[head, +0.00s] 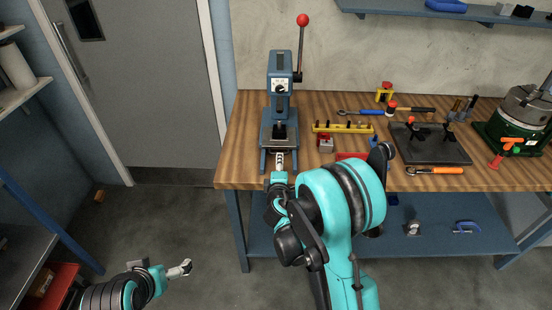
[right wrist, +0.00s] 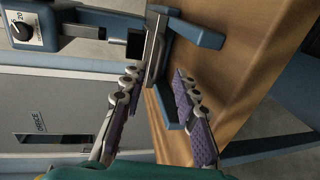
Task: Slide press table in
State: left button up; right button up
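The blue arbor press (head: 280,90) stands at the left end of the wooden bench. Its press table (head: 279,144), a grey plate, sits low between the blue feet at the front. My right gripper (head: 279,163) is just in front of the press table. In the right wrist view the fingers of this gripper (right wrist: 160,105) are spread apart and empty, with the grey press table edge (right wrist: 155,48) just beyond the gap. I cannot tell whether either finger touches it. My left gripper (head: 183,269) is low at the left, over the floor, away from the bench; its finger opening is unclear.
A red-knobbed lever (head: 302,45) rises from the press. Right of it lie a yellow level (head: 343,128), a small red-and-grey vise (head: 325,144) and a dark fixture plate (head: 430,145). My right arm hides part of the bench front. A grey door (head: 145,80) is at the left.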

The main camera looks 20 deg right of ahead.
jog(key=shift+b+x, duration=0.4)
jog(key=shift+x, duration=1.95)
grip_shut()
